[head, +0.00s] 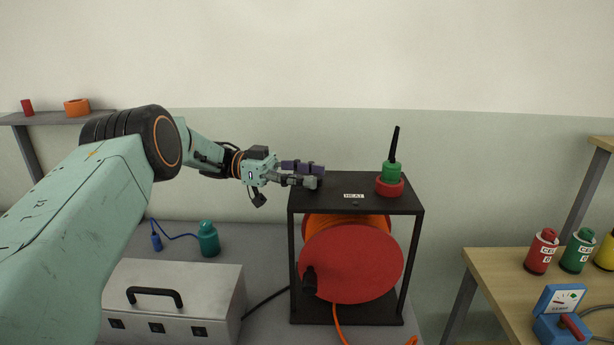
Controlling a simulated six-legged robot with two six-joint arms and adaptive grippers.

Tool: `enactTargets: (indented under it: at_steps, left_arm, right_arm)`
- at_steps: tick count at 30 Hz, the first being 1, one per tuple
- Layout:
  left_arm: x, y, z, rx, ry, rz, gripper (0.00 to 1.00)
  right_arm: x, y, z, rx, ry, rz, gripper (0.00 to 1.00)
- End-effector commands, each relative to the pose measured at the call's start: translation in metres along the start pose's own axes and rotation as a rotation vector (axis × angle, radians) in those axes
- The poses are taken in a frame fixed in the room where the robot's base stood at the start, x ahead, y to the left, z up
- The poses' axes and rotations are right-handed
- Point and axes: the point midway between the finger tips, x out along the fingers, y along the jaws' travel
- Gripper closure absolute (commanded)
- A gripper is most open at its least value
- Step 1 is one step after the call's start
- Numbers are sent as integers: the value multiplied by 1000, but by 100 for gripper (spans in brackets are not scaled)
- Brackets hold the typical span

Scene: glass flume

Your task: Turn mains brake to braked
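A black frame (411,251) holds a cable reel with a red disc (352,262). On the right of its top stands a black lever (394,145), nearly upright and leaning slightly right, on a green collar (391,173) over a red round base (389,188). No marking for braked can be read. My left gripper (317,176) is at the left of the frame's top, left of the lever and apart from it. Its two fingers point right with a narrow gap between them; it looks open and empty. My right gripper is not in view.
A small white label (354,196) is on the frame's top. A metal case (172,301) and a teal bottle (208,239) stand on the left. Red (541,252) and green (577,251) canisters and a blue device (561,317) stand on the wooden table at right. Above the lever is free room.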

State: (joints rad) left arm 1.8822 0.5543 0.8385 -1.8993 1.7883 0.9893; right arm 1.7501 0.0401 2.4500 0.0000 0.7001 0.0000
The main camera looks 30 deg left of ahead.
Motion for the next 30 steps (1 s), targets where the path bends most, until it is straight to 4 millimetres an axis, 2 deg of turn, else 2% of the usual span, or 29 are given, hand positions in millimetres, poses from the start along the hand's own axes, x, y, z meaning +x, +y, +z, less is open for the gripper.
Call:
enactTargets:
  at_steps: [13,23,30]
  left_arm:
    - [-6,0,2,-2,-2,-1,46]
    - [-52,0,3,-2,-4,-1,46]
    - [-70,0,2,-3,-2,-2,46]
  right_arm:
    - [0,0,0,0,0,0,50]
    - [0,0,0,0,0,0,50]
    - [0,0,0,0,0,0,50]
